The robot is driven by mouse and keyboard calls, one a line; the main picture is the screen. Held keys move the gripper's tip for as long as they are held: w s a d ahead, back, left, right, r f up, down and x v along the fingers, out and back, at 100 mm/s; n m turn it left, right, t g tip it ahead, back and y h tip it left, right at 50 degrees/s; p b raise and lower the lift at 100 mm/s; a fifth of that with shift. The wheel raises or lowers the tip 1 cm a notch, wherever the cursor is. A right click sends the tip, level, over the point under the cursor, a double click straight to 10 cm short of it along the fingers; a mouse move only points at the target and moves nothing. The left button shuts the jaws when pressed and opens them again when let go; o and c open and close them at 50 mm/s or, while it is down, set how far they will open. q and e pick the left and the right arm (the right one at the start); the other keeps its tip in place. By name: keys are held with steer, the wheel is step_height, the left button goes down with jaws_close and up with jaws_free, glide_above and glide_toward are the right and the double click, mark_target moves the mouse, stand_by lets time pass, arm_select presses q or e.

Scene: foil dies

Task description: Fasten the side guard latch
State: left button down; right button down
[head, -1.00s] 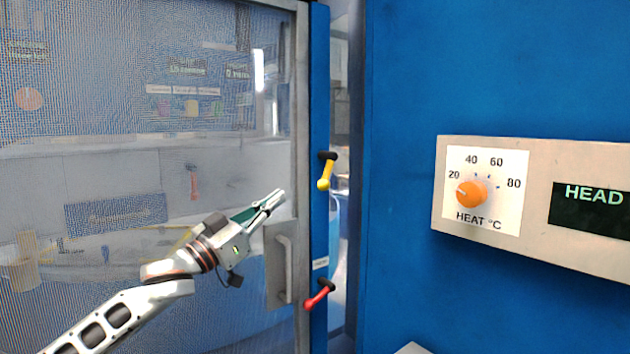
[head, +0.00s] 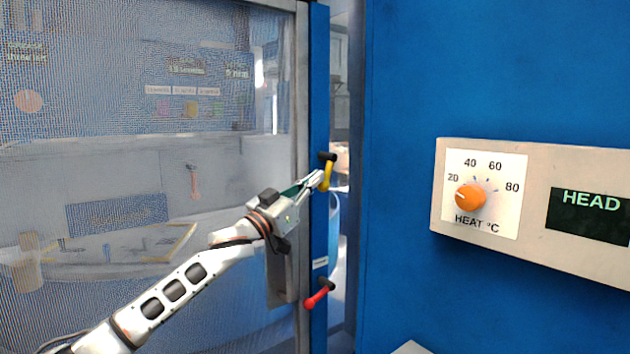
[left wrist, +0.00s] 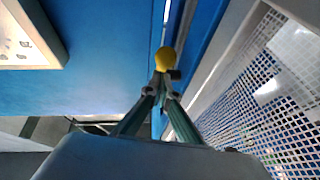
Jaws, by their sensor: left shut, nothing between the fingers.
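A yellow-handled latch lever (head: 328,172) with a black pivot is on the blue post, beside the mesh guard door (head: 200,230). It hangs down from the pivot. A red-handled lever (head: 319,295) sits lower on the same post and slants down to the left. I cannot tell which lever is the side guard latch. My left gripper (head: 319,179) is shut and empty, its fingertips at the yellow lever's left side. In the left wrist view the yellow knob (left wrist: 165,58) shows just beyond the fingertips (left wrist: 163,88); contact is unclear. My right gripper is not in view.
The door's grey pull handle (head: 284,270) is partly behind my left arm. A blue cabinet (head: 400,90) fills the right, with a beige panel (head: 540,160) bearing an orange heat dial (head: 470,197). A narrow gap lies between post and cabinet.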

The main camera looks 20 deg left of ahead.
mark_target(325, 185)
arm_select(q)
steer(key=shift+w+d, duration=0.1)
steer(key=shift+w, duration=0.05)
steer(key=shift+f, duration=0.1)
steer(key=shift+w+d+f+h+b, duration=0.15)
steer(key=shift+d+f+h+b, duration=0.15)
steer(key=shift+b, duration=0.15)
steer(key=t+b, duration=0.1)
steer(key=b, duration=0.1)
steer(key=w+f+t+b, duration=0.1)
steer(key=shift+d+f+n+t+b, duration=0.2)
steer(key=shift+n+t+b, duration=0.1)
steer(key=shift+n+b, duration=0.1)
steer(key=shift+w+d+f+h, duration=0.1)
steer(key=shift+w+h, duration=0.1)
steer(key=shift+h, duration=0.1)
steer(key=shift+w+d, duration=0.1)
steer(key=shift+r, duration=0.25)
steer(key=shift+d+f, duration=0.1)
